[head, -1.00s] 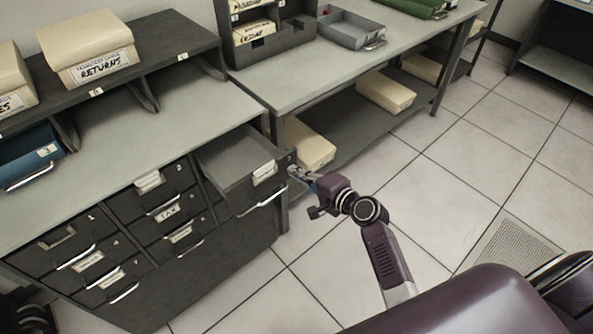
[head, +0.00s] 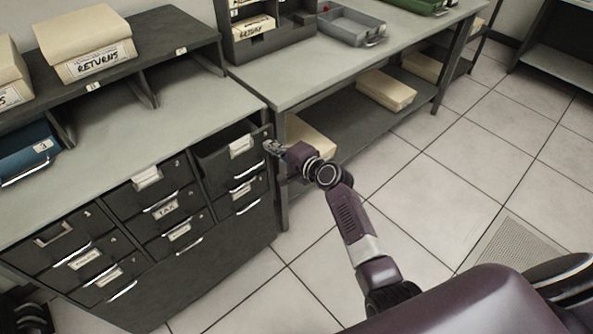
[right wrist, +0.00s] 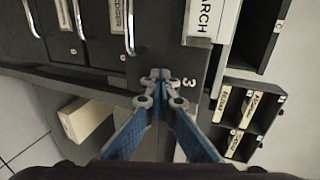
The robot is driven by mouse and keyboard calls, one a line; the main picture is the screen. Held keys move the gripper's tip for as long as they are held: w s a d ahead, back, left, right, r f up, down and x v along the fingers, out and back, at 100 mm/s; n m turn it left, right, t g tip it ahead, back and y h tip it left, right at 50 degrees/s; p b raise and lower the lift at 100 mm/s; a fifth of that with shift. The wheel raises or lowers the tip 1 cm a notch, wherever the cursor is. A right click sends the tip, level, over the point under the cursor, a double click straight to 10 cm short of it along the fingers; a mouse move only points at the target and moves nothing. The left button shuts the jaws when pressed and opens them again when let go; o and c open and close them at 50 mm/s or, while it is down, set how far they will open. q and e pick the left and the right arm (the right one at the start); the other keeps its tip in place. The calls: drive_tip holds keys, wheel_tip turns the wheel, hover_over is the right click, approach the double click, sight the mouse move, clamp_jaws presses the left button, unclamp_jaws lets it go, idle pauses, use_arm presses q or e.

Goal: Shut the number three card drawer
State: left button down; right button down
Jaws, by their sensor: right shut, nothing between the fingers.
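The number three card drawer (head: 247,162) is the top drawer of the right column in the dark cabinet, with a white label and a metal handle. It stands partly out, with a dark opening showing behind its front. In the right wrist view its front (right wrist: 172,48) bears a "3" and a label ending in "ARCH". My right gripper (head: 271,147) is shut and empty, its fingertips at the right end of the drawer front by the number. The closed tips also show in the right wrist view (right wrist: 160,76), apparently touching the front. My left gripper is not in view.
Other card drawers (head: 166,211) fill the cabinet's left and middle columns. A grey worktop (head: 160,125) lies above them. A table (head: 285,88) with a lower shelf holding cream boxes (head: 386,91) stands to the right. The tiled floor (head: 440,170) is open.

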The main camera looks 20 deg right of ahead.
drive_tip(key=w, duration=0.1)
drive_tip(key=w+a+b, duration=0.1)
drive_tip(key=w, duration=0.1)
drive_tip(key=w+a+b, duration=0.1)
drive_tip(key=w, duration=0.1)
drive_tip(key=shift+w, duration=0.2)
drive_tip(key=shift+w+a, duration=0.15)
drive_tip(key=shift+w, duration=0.35)
drive_tip(key=shift+r, duration=0.15)
